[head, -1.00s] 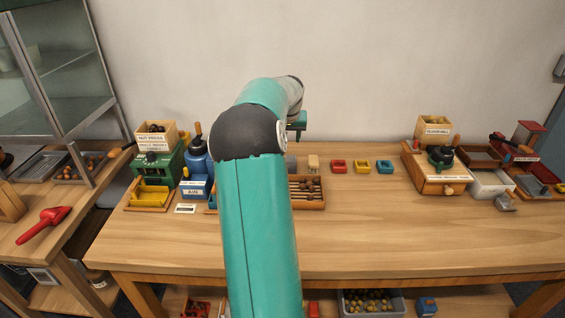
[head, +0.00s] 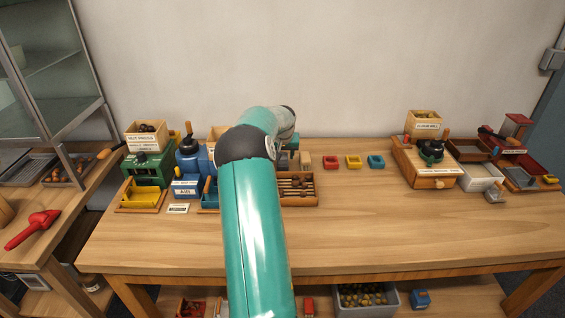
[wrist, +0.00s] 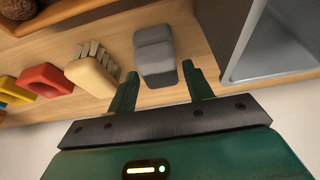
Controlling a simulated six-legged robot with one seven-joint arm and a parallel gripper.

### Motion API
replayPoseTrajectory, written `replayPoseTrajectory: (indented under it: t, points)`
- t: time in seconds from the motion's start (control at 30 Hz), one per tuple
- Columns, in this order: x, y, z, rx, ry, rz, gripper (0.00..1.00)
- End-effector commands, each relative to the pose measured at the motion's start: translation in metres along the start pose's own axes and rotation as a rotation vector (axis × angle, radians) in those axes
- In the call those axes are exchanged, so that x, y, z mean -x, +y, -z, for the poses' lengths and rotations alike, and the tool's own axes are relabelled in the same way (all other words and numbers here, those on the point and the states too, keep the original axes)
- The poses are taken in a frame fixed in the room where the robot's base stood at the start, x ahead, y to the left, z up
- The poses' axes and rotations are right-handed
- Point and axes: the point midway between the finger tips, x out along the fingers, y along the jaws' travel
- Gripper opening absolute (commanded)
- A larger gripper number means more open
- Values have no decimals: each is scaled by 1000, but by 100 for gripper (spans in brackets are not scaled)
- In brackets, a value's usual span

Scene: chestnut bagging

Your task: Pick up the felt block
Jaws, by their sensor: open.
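The felt block appears to be the grey block (wrist: 155,55) with rounded edges in the wrist view. It lies on the wooden bench, just beyond my fingertips. My gripper (wrist: 162,86) is open, with its two green fingers apart, one toward each side of the block. The block's near end reaches about the gap between the fingertips; I cannot tell whether a finger touches it. Nothing is held.
Beside the block are a cream brush (wrist: 95,72), a red piece (wrist: 45,79) and a yellow piece (wrist: 12,91). A grey metal-lined bin (wrist: 236,50) stands close on the other side. The bench middle (head: 365,215) is clear.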

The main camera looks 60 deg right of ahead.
Motion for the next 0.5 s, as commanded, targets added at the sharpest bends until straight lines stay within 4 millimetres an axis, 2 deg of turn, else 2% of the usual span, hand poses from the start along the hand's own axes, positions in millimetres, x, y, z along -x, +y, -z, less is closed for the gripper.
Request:
replayPoseTrajectory:
  t: [0.1, 0.37, 0.5]
  points:
    - [-12, 0, 1, -1, 1, 0, 51]
    - [-13, 0, 1, -1, 2, 0, 49]
    - [-13, 0, 1, -1, 1, 0, 21]
